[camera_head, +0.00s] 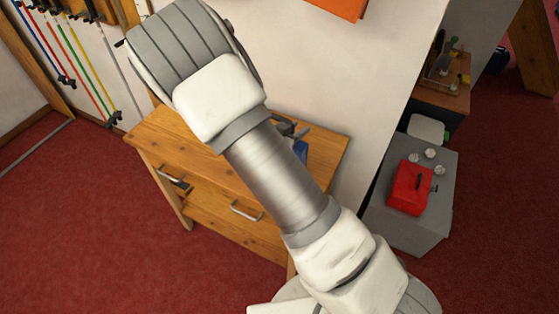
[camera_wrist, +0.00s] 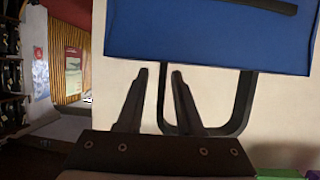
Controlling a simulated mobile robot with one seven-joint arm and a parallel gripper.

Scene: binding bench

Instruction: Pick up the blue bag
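The blue bag (camera_wrist: 210,35) fills the top right of the wrist view, with a black handle loop (camera_wrist: 243,105) hanging below it in the picture. My gripper (camera_wrist: 160,74) is open, its two dark fingers apart and pointing towards the bag. One side of the loop shows in the gap between the fingers, and the right finger overlaps the loop's opening. I cannot tell the depth or whether they touch. In the head view, a small blue patch (camera_head: 301,151), probably the bag, shows beside my arm above the wooden cabinet; my arm hides most of that spot.
The wooden cabinet (camera_head: 232,208) with metal handles stands against a white wall. A grey cabinet (camera_head: 402,228) at the right bears a red object (camera_head: 410,188). Coloured rods hang at the upper left. Red carpet at the left and front is clear.

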